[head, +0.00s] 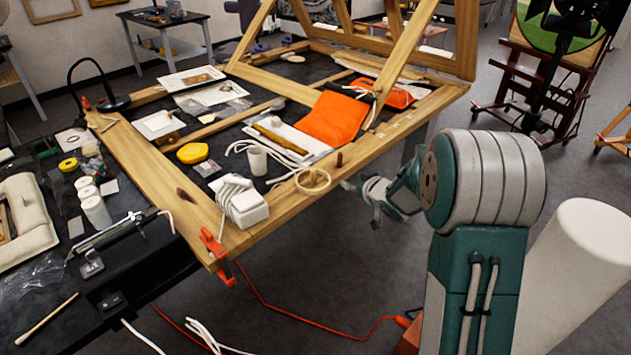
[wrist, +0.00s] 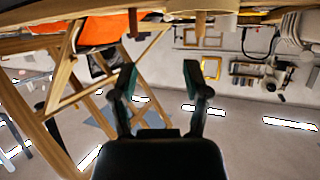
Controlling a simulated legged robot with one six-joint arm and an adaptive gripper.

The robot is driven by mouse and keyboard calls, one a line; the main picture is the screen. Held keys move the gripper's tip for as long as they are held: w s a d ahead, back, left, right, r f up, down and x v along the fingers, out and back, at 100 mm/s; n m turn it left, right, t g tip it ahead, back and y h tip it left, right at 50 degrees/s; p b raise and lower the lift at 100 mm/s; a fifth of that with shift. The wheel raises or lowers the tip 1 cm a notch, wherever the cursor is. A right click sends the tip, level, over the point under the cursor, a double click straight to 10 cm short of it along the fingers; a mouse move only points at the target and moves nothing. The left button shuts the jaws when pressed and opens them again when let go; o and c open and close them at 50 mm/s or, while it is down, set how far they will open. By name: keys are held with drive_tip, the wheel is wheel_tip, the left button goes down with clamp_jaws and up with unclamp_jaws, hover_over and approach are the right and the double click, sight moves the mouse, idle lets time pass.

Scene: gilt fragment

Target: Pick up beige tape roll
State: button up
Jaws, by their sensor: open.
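The beige tape roll (head: 313,181) lies flat on the front wooden rail of the large frame in the head view. It is a ring with an open centre. In the wrist view, a beige rounded form (wrist: 203,6) at the top edge looks like the roll, cut off by the picture. My gripper (head: 350,186) is just right of the roll in the head view, beyond the rail's outer edge and apart from the roll. In the wrist view my gripper (wrist: 158,76) has its two fingers spread with nothing between them.
The wooden frame (head: 270,234) rests on the dark table. A small brown peg (head: 339,159) stands on the rail behind the roll. A white cup (head: 257,160), a white block (head: 245,205) and an orange cloth (head: 331,118) are nearby. Open floor lies right of the rail.

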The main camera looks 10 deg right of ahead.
sight(330, 178)
drive_tip(key=shift+y, duration=0.4)
drive_tip(key=x, duration=0.5)
drive_tip(key=f+x, duration=0.1)
drive_tip(key=x, duration=0.1)
drive_tip(key=shift+s+a+f, duration=0.15)
drive_tip(key=shift+a, duration=0.25)
drive_tip(key=x, duration=0.3)
drive_tip(key=shift+w+a+f, duration=0.15)
drive_tip(key=shift+w+f, duration=0.1)
drive_tip(key=shift+f, duration=0.1)
drive_tip(key=shift+w+a+f, duration=0.15)
drive_tip(key=shift+w+a, duration=0.15)
drive_tip(key=shift+w, duration=0.05)
drive_tip(key=shift+d, duration=0.25)
clamp_jaws()
